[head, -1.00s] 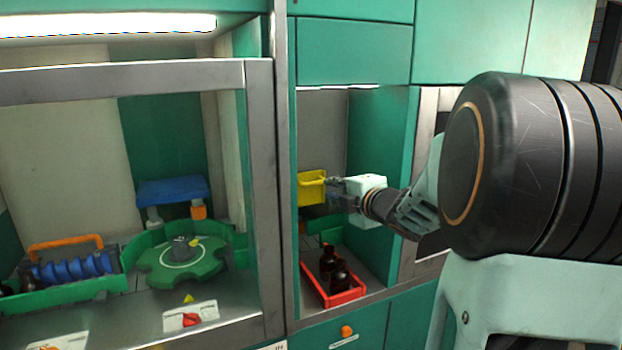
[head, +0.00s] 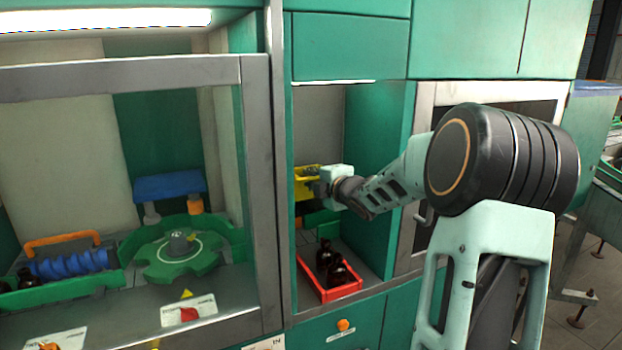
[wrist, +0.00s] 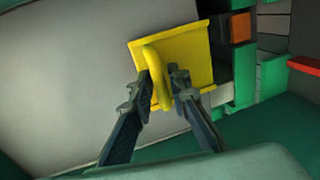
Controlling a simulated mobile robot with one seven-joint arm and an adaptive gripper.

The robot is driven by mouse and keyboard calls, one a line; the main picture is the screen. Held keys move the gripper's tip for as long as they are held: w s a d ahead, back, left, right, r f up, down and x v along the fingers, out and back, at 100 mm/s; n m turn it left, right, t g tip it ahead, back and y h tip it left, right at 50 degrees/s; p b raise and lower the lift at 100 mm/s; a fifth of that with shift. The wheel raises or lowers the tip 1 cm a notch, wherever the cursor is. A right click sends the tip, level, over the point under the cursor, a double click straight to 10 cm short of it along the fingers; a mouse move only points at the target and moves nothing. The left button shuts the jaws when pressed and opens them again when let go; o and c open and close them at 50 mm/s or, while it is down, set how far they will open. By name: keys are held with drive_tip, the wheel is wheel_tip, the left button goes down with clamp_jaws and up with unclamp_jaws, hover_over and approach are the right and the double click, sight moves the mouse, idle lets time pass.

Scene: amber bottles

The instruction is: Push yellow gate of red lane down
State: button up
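The yellow gate (head: 303,189) is in the upper part of the narrow bay, above the red lane (head: 333,294). In the wrist view the yellow gate (wrist: 196,55) is a tilted plate with a raised loop handle (wrist: 157,62). My gripper (wrist: 163,78) has one finger on each side of this handle, and both fingers appear to press against it. In the head view my gripper (head: 315,186) covers the gate's right part. The red lane is a shallow red-rimmed tray holding dark amber bottles (head: 331,264).
Green walls frame the narrow bay closely, with a grey post (head: 279,170) on its left. In the left bay are a green star wheel (head: 178,258), a blue screw (head: 72,264) and a blue bridge (head: 170,187). An orange knob (head: 343,325) sits below the red lane.

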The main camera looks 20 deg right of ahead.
drive_tip(key=shift+w, duration=0.2)
clamp_jaws()
wheel_tip(320, 180, down, 9)
drive_tip(key=b, duration=0.8)
drive_tip(key=shift+b, duration=0.35)
drive_tip(key=shift+r, duration=0.1)
